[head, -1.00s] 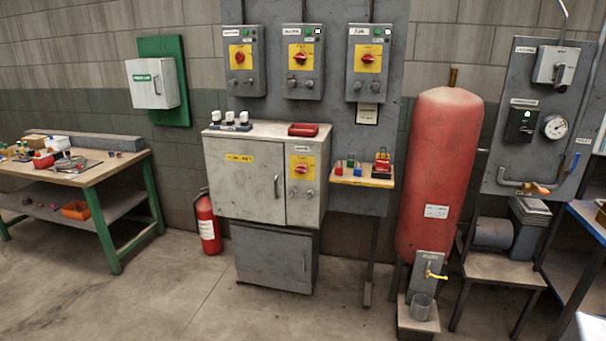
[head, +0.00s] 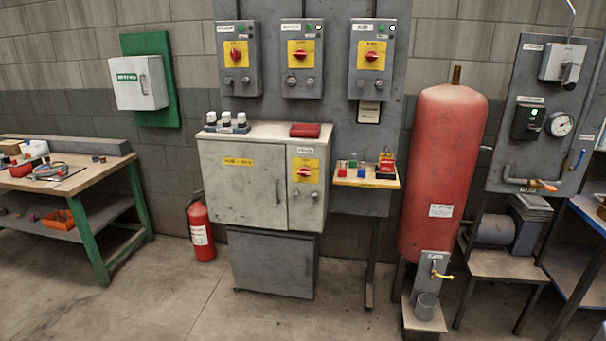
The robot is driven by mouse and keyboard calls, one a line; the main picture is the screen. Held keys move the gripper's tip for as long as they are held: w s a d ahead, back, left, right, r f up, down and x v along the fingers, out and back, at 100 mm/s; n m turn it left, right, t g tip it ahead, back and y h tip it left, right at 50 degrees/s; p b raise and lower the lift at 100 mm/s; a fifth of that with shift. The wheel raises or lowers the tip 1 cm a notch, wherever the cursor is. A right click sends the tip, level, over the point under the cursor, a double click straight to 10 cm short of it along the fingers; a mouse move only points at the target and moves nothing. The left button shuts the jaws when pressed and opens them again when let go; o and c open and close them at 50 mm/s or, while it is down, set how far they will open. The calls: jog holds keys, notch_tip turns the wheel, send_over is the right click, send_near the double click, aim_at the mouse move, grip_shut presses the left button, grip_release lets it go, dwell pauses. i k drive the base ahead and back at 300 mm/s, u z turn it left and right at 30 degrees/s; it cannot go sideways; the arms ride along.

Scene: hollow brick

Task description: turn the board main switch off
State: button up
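A grey cabinet (head: 243,190) stands against the wall in the middle of the head view. On its right door is a red rotary handle (head: 304,172) on a yellow plate, with a small white label above it and two grey knobs below. Three grey switch boxes hang above: left (head: 248,80), middle (head: 289,85) and right (head: 359,88). Each has a red rotary handle on a yellow plate and a green lamp or button. The labels are too small to read, so I cannot tell which switch is named board main. My gripper is not in view.
A red fire extinguisher (head: 201,232) stands left of the cabinet. A small shelf (head: 350,181) with coloured items and a red tank (head: 440,170) are to its right. A green-legged workbench (head: 105,172) is far left; a gauge board (head: 507,75) hangs right. Floor in front is clear.

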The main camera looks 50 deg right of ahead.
aim_at(304, 172)
jog(key=z, duration=0.45)
jog(key=i, duration=1.15)
jog(key=u, duration=0.1)
